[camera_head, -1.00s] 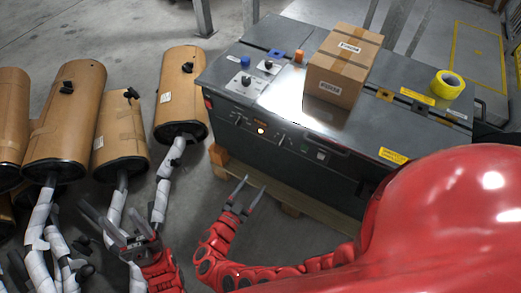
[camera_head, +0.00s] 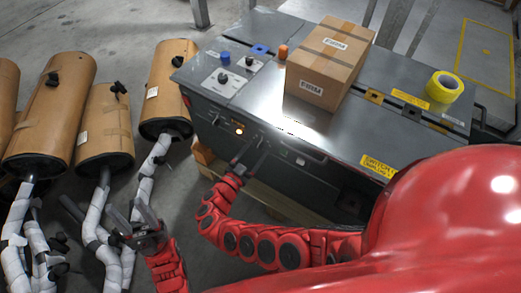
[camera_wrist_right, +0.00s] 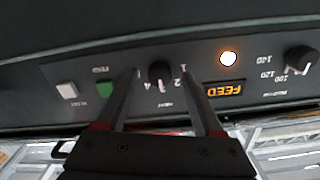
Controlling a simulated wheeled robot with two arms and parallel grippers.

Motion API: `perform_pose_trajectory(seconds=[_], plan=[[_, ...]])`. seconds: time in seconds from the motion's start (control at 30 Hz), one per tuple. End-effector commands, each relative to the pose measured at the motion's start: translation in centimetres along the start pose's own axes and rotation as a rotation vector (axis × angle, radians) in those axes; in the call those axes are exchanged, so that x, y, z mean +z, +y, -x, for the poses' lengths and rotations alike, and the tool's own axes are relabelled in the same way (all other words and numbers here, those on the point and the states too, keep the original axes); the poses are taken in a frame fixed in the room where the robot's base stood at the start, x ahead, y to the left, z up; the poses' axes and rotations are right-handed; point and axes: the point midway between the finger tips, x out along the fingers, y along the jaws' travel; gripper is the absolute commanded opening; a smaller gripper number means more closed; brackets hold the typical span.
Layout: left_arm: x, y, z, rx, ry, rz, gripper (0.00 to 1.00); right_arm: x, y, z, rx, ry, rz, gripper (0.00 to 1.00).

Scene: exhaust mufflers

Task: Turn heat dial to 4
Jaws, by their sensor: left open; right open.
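The heat dial (camera_wrist_right: 160,72) is a small black knob on the dark front panel. It shows upside down in the right wrist view, with printed numbers around it, 1 and 2 to its right and 4 at its lower left. I cannot tell which number it points at. My right gripper (camera_wrist_right: 161,72) is open, with one finger on each side of the dial; contact is not visible. In the head view my right gripper (camera_head: 250,150) is at the machine's front face. My left gripper (camera_head: 108,210) is open and empty, low beside the mufflers.
A cardboard box (camera_head: 328,65) and yellow tape (camera_head: 444,86) sit on the machine top. Several mufflers (camera_head: 52,110) stand at the left.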

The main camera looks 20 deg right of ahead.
Motion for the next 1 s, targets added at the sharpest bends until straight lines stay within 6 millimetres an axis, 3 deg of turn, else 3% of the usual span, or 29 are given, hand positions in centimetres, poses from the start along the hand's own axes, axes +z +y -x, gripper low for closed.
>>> perform_pose_trajectory(seconds=[0.27,0.63,1.0], plan=[[0.00,0.00,0.01,0.000,0.000,0.000,0.50,0.03,-0.01,-0.02,0.000,-0.001,0.001,0.67],[0.00,0.00,0.01,0.000,0.000,0.000,0.50,0.03,-0.01,-0.01,0.000,-0.001,0.001,0.01],[0.07,0.02,0.37,0.000,0.000,0.000,0.50,0.21,0.10,0.08,0.001,-0.002,-0.031,0.00]])
